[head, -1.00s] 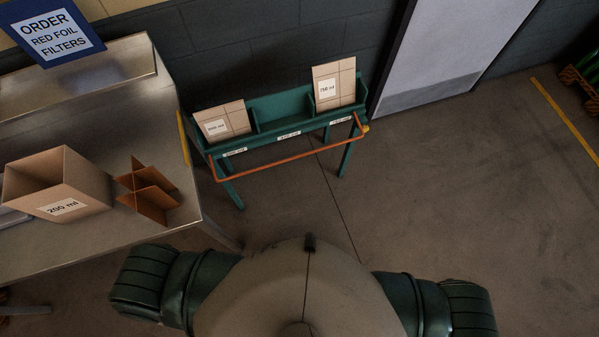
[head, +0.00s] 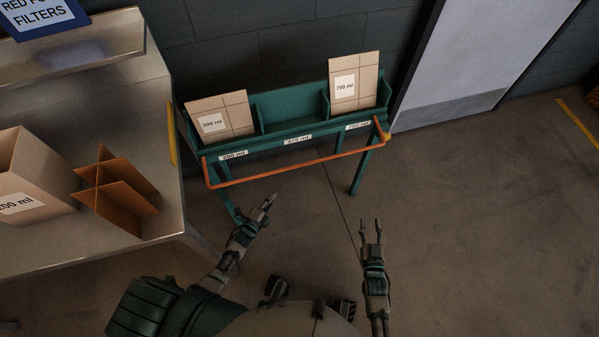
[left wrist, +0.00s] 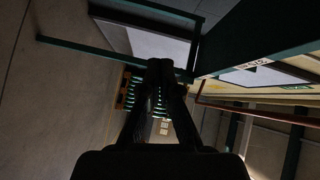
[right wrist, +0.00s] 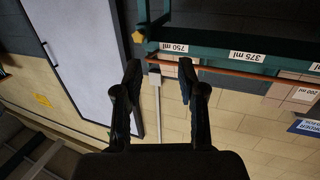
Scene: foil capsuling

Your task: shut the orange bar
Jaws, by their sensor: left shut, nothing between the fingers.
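The orange bar (head: 290,170) runs across the front of the green rack (head: 290,105), held out from it by a short arm at each end. My left gripper (head: 271,200) is shut and empty, below the bar's middle in the head view and apart from it. My right gripper (head: 371,223) is open and empty, below the bar's right end. In the right wrist view the bar (right wrist: 235,73) shows beyond the open fingers (right wrist: 159,66). In the left wrist view the bar (left wrist: 265,113) is off to the right of the shut fingers (left wrist: 161,66).
The rack holds a 200 ml carton (head: 222,117) at left and a 750 ml carton (head: 353,82) at right; its 375 ml middle bay is empty. A metal table (head: 150,75) with an open box (head: 32,170) and cardboard dividers (head: 118,192) stands at left. Floor at right is clear.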

